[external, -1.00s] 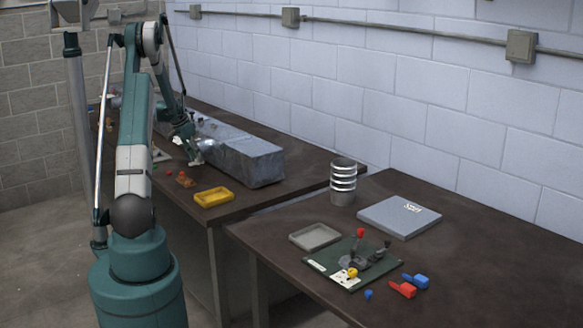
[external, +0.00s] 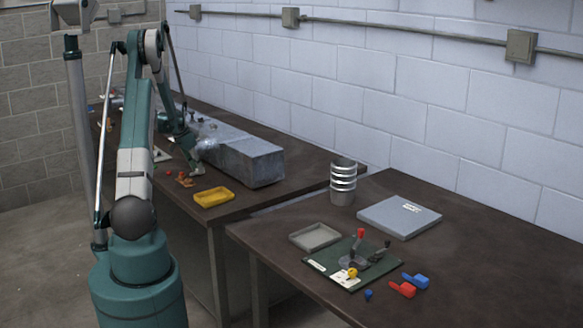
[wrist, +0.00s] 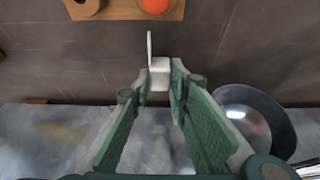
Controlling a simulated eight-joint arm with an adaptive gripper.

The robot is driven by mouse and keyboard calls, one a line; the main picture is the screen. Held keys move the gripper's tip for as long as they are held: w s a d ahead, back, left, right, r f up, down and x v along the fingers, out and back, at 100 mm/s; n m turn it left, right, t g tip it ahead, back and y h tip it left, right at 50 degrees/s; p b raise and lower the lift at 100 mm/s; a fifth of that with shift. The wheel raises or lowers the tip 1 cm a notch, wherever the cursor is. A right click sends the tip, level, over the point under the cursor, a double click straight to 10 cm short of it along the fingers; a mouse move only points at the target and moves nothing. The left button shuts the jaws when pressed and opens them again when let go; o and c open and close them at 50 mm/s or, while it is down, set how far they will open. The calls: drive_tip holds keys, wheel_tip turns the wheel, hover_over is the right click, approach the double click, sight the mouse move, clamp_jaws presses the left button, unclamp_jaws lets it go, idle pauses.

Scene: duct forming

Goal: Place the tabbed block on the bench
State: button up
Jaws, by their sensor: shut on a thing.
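The tabbed block (wrist: 160,74) is small and white, with a thin upright tab at its left in the wrist view. My gripper (wrist: 161,84) has its two green fingers shut on it. In the external view my gripper (external: 199,171) points down at the front side of the grey duct, low over the dark bench (external: 240,202). The block is too small there to make out clearly. I cannot tell whether it touches the bench.
The long grey duct (external: 252,165) lies behind my gripper. A dark round bowl (wrist: 250,112) is at right in the wrist view. A wooden board (wrist: 115,12) with an orange ball (wrist: 155,5) is ahead. A yellow tray (external: 214,197) stands nearby on the bench.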

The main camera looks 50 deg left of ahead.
drive_tip(key=shift+f, duration=0.15)
drive_tip(key=o, duration=0.6)
drive_tip(key=shift+r, duration=0.2)
drive_tip(key=p+v, duration=0.1)
drive_tip(key=v, duration=1.1)
idle(0.9)
